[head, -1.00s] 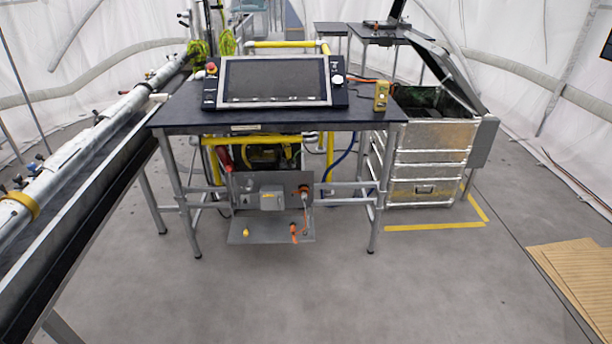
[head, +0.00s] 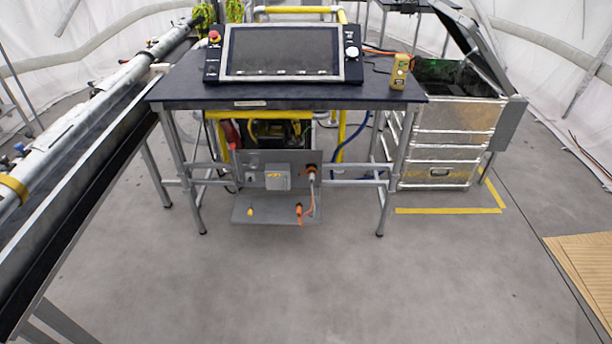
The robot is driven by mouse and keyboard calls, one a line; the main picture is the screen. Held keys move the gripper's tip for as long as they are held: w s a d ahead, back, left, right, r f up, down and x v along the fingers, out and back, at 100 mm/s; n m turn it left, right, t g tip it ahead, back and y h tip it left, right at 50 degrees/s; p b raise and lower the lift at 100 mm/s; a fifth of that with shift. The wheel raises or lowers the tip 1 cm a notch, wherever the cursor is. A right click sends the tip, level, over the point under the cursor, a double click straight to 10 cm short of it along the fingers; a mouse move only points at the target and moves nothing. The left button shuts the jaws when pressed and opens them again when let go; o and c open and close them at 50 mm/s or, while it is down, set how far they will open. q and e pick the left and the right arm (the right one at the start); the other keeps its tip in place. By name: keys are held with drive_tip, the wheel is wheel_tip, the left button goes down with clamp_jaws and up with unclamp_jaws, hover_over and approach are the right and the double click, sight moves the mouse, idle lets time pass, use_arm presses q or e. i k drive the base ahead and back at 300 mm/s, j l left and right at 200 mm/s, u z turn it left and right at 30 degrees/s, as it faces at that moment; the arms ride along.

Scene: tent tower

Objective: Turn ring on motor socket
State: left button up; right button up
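Under the dark table, a grey metal panel with a shelf (head: 275,213) carries electrical fittings. An orange-and-grey connector (head: 311,172) sits on the panel's right side with a cable hanging down; it looks like the motor socket, but its ring is too small to make out. A second orange plug (head: 299,212) is at the shelf's front, and a small yellow piece (head: 250,212) is to its left. A grey box (head: 278,178) is mounted mid-panel. Neither of my grippers shows in the head view.
The dark table (head: 290,92) stands above the panel, with a control console (head: 282,52) and a yellow handheld device (head: 399,72) on it. A long pipe bench (head: 75,180) runs along the left. An open metal case (head: 450,140) stands at right. The floor in front is clear.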

sight(311, 168)
drive_tip(key=i+l+z, duration=0.15)
drive_tip(key=i, duration=0.35)
drive_tip(key=i+l+z, duration=0.1)
drive_tip(key=i+l, duration=0.2)
drive_tip(key=i, duration=0.25)
